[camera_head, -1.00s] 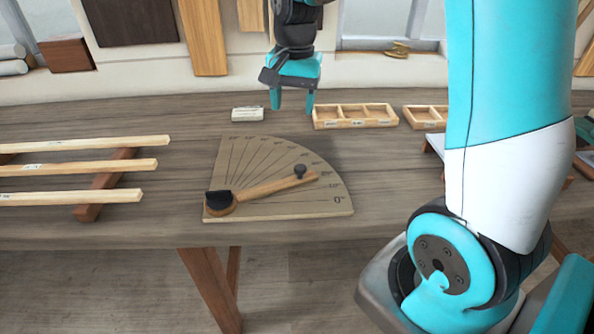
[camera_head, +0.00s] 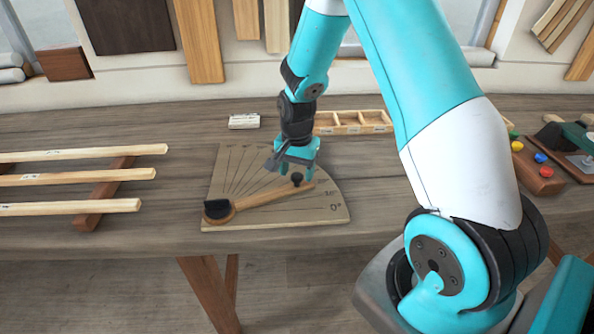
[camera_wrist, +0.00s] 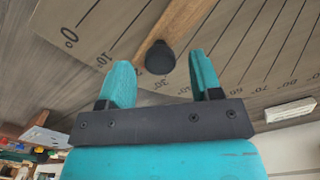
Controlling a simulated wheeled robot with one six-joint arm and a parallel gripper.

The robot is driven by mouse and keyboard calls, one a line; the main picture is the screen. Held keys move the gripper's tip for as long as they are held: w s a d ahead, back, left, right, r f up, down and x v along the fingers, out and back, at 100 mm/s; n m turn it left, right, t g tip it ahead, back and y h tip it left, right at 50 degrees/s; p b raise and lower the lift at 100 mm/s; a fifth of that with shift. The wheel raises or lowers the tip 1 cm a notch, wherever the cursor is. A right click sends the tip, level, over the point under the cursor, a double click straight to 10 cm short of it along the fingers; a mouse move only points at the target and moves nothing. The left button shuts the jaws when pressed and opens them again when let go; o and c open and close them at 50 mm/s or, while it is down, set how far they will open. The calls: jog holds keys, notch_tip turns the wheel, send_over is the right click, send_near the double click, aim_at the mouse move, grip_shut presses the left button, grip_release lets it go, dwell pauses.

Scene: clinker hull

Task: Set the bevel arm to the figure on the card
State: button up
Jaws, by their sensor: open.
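The fan-shaped bevel board (camera_head: 225,165) lies on the bench, marked with angle lines. Its wooden bevel arm (camera_head: 262,199) pivots at the lower left and points right, slightly up, just above the 10° mark. A dark knob (camera_head: 297,179) stands near its outer end. My gripper (camera_head: 297,172) is open and low at the knob. In the wrist view the knob (camera_wrist: 160,57) shows between the open fingertips (camera_wrist: 160,68); I see no contact. A small white card-like block (camera_head: 244,121) lies behind the board; its writing is too small to read.
Wooden strips (camera_head: 75,179) lie on supports at the left. A compartmented wooden tray (camera_head: 352,123) stands behind my gripper. A block with coloured buttons (camera_head: 538,170) is at the right. Bench between strips and board is clear.

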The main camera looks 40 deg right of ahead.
jog(key=shift+f, duration=0.55)
grip_shut()
jog(key=shift+w, duration=0.15)
